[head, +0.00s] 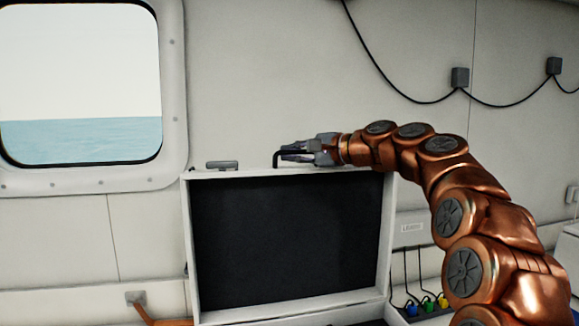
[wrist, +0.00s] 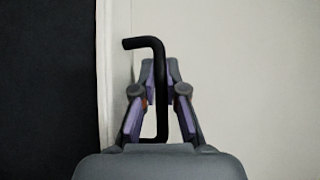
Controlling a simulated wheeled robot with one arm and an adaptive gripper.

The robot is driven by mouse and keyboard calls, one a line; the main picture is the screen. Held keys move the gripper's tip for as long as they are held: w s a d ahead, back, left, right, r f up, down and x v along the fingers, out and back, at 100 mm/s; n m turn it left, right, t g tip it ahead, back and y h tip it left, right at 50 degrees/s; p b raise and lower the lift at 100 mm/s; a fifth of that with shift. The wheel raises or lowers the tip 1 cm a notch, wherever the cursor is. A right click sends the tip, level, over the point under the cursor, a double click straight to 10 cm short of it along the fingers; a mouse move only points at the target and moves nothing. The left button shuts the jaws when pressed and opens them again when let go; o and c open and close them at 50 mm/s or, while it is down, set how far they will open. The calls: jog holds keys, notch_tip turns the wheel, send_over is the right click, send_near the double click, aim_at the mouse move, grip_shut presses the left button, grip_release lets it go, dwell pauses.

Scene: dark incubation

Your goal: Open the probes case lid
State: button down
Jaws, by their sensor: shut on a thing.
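The probes case lid (head: 285,240) stands upright, its dark inner lining facing me inside a white frame. A black bent handle (head: 277,159) rises from the lid's top edge; it also shows in the wrist view (wrist: 160,60). My gripper (head: 291,152) is above the top edge, its fingers shut around the handle. In the wrist view the gripper (wrist: 160,76) has one finger on each side of the handle, beside the lid's white rim.
A window (head: 80,90) is in the wall at left. A grey latch piece (head: 222,165) sits on the lid's top left edge. Blue, green and yellow plugs (head: 428,305) with cables stand to the right of the lid. A dark cable (head: 400,92) hangs along the wall.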

jog(key=shift+s+d+b, duration=0.15)
jog(key=shift+s+b, duration=0.15)
jog(key=shift+s, duration=0.3)
jog(key=c, duration=1.5)
grip_release()
jog(key=shift+d, duration=0.1)
jog(key=v, duration=1.2)
jog(key=shift+f, duration=0.1)
